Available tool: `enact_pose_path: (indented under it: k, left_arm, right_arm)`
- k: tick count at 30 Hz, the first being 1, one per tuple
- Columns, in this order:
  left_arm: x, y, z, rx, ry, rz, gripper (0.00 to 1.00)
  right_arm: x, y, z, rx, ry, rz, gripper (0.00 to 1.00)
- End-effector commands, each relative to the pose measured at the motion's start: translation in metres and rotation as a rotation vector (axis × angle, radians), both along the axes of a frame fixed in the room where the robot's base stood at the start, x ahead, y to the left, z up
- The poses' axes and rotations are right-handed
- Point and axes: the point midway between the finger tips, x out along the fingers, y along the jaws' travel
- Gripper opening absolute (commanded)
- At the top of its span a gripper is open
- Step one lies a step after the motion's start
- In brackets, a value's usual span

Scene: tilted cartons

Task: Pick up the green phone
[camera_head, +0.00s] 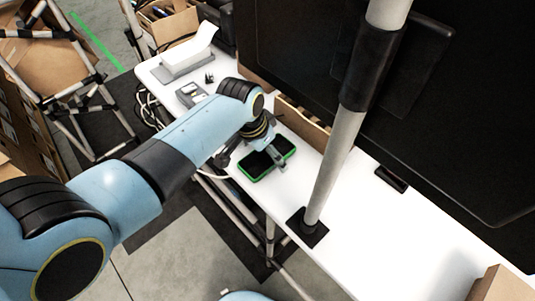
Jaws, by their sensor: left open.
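The green phone (257,172) lies flat on the white table, with a bright green edge around a dark face. My left arm comes in from the left, and its gripper (261,166) is over the phone, with a finger in front of the phone's right part. The gripper is open. The wrist hides part of the phone's far side, and I cannot tell whether the fingers touch it. My right gripper does not show.
A grey pole (335,165) rises from the table right of the phone. A large dark monitor (450,130) stands behind it. A label printer (187,59) and a small grey device (191,94) sit at the far left. A carton (500,285) is at bottom right.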

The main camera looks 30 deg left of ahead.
Motion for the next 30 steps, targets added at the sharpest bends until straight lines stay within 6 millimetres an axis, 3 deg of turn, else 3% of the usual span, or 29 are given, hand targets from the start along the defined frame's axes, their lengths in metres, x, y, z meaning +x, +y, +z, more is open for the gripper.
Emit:
enact_pose_path:
  k: [9,25,30]
  left_arm:
    - [0.0015,-0.0006,-0.0076,0.000,0.000,0.000,0.96]
    - [0.0012,-0.0004,-0.0075,0.000,0.000,0.001,0.28]
    - [0.0015,-0.0004,-0.0072,0.001,0.000,0.001,0.27]
  right_arm:
    - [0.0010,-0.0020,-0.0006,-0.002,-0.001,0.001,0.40]
    - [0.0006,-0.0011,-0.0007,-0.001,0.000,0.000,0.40]
    - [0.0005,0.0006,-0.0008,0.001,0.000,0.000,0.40]
